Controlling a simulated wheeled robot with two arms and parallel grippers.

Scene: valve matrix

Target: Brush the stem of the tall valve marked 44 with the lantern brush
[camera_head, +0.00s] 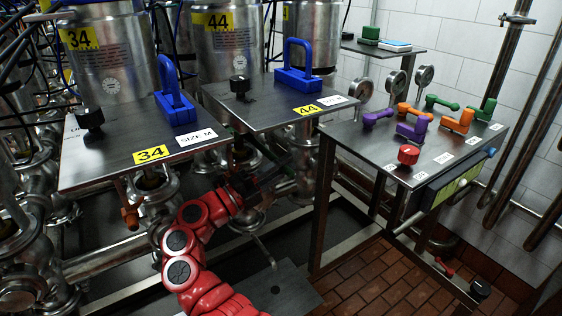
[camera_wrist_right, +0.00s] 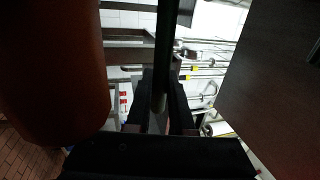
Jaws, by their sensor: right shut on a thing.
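The tall valve marked 44 (camera_head: 222,62) is a steel cylinder behind a dark shelf plate with its own yellow 44 tag (camera_head: 308,110). Its stem is not clearly seen; the area under the plate is dark and cluttered. My right gripper (camera_head: 272,178) is under the front of the 44 plate, at the end of my red arm. In the right wrist view, the right gripper (camera_wrist_right: 163,108) is shut on a dark thin rod (camera_wrist_right: 166,50). I cannot tell from its shape whether this is the lantern brush; no brush head shows clearly. My left gripper is not in view.
The tall valve marked 34 (camera_head: 105,65) stands left, behind its plate (camera_head: 110,170). A side table (camera_head: 345,140) at right holds purple, orange, green and red handles. In the right wrist view, a large brown cylinder (camera_wrist_right: 50,70) and a dark panel (camera_wrist_right: 275,90) flank the gripper closely.

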